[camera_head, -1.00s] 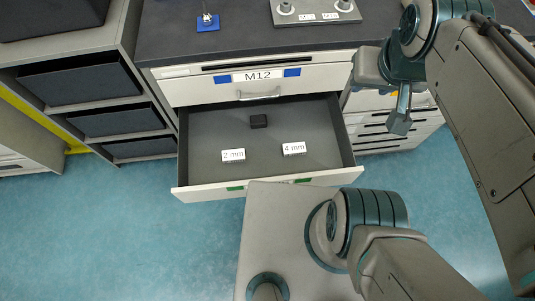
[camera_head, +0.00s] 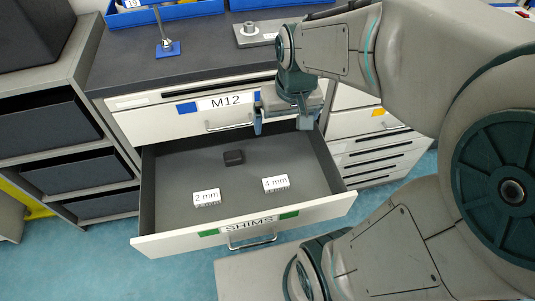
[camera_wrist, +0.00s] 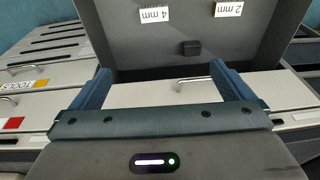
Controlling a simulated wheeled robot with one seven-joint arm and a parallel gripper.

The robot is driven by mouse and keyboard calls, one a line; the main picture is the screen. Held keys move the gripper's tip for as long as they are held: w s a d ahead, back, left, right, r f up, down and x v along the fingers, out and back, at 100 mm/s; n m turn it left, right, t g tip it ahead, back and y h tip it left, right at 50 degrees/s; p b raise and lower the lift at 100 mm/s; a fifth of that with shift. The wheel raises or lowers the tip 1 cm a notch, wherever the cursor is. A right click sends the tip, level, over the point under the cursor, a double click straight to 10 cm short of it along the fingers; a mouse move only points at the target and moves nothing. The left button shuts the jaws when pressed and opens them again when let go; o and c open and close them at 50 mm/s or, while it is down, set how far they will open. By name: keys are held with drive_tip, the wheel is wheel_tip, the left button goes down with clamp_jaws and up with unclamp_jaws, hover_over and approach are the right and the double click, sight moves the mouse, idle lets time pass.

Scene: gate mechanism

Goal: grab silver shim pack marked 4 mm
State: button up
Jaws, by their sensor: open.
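The shim pack marked 4 mm (camera_head: 276,184) lies at the right front inside the open drawer labelled SHIMS (camera_head: 300,217). It shows as a small block with a white label, and also in the wrist view (camera_wrist: 154,15). The pack marked 2 mm (camera_head: 207,198) lies to its left; it shows at the upper right in the wrist view (camera_wrist: 228,9). My gripper (camera_head: 282,124) is open and empty. It is above the drawer's back edge, by the closed M12 drawer front, apart from the 4 mm pack. In the wrist view its two fingers (camera_wrist: 165,84) point toward the drawer.
A small black block (camera_head: 234,157) sits near the back of the drawer. The M12 drawer (camera_head: 165,117) above is closed, with its handle sticking out. The dark worktop (camera_head: 125,60) holds a blue-based stand (camera_head: 167,48) and a grey plate (camera_head: 262,36). Drawer floor around the packs is clear.

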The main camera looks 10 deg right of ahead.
drive_tip(key=g+b, duration=0.2)
drive_tip(key=b, duration=1)
hover_over(276, 182)
wheel_tip(276, 182, down, 22)
drive_tip(key=f, duration=0.3)
drive_tip(key=f+b, duration=0.1)
drive_tip(key=f, duration=0.2)
drive_tip(key=f+b, duration=0.1)
drive_tip(key=f, duration=0.2)
drive_tip(key=shift+w+a, duration=0.1)
drive_tip(key=shift+a, duration=0.15)
drive_tip(key=shift+d+f+b, duration=0.15)
drive_tip(key=shift+f+b, duration=0.25)
drive_tip(key=shift+f, duration=0.95)
drive_tip(key=shift+d+f+b, duration=0.1)
drive_tip(key=shift+f+b, duration=0.25)
drive_tip(key=shift+f, duration=0.95)
drive_tip(key=c, duration=1.1)
